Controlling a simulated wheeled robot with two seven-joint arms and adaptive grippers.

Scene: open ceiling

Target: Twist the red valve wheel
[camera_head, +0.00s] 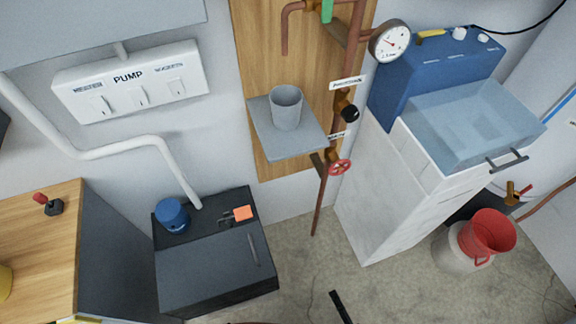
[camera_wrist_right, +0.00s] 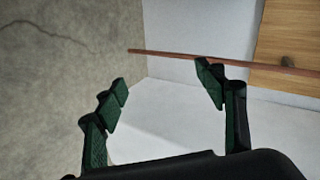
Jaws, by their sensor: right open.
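The red valve wheel (camera_head: 340,167) is small and spoked. It sits on a brass fitting on the vertical copper pipe (camera_head: 318,208), just below the grey shelf, in the head view. Only a dark part of my right gripper (camera_head: 340,306) shows at the bottom edge, well below the wheel and apart from it. In the right wrist view my right gripper (camera_wrist_right: 165,86) is open and empty, with green-padded fingers wide apart. The copper pipe (camera_wrist_right: 185,56) crosses beyond the fingertips there; the wheel is not visible in that view. My left gripper is not in view.
A grey shelf (camera_head: 267,140) with a grey cup (camera_head: 286,106) stands out above the wheel. A black-handled valve (camera_head: 349,113) and gauge (camera_head: 390,42) are higher up. A white cabinet (camera_head: 375,205) stands right of the pipe, a dark box (camera_head: 210,272) to the left. Floor between is clear.

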